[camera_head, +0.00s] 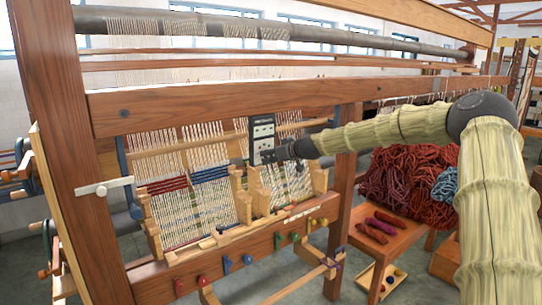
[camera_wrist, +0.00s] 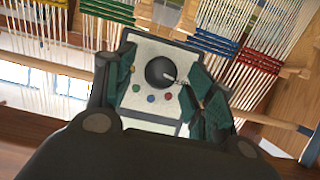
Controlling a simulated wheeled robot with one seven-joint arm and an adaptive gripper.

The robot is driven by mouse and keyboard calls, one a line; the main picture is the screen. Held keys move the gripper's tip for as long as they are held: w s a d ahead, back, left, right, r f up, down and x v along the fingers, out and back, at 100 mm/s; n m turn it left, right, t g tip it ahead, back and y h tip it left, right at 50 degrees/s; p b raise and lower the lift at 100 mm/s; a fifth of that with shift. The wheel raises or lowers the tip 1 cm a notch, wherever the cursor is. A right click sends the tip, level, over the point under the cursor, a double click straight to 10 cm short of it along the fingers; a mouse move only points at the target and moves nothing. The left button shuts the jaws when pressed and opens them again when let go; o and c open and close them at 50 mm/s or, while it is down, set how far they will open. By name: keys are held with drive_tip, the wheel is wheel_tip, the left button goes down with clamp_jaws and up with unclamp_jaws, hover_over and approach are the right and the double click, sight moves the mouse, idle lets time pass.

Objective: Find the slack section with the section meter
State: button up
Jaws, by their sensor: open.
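The section meter (camera_head: 263,138), a dark upright panel with pale dials, is in front of the loom's warp. My gripper (camera_head: 277,153) is at its lower right side. In the wrist view the meter (camera_wrist: 150,88) shows a black knob and several coloured buttons. The green pads of my open gripper (camera_wrist: 160,80) flank it; I cannot tell whether they touch it. No section is clearly slack.
The loom's wooden crossbeam (camera_head: 210,97) runs above the warp, and a front beam (camera_head: 210,270) with coloured knobs lies below. A bench (camera_head: 385,238) with dark red skeins stands to the right, before a large heap of wool (camera_head: 405,180). The floor in front shows some free room.

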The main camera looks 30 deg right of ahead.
drive_tip(key=shift+w+f, duration=0.3)
drive_tip(key=shift+w, duration=0.3)
drive_tip(key=c, duration=1)
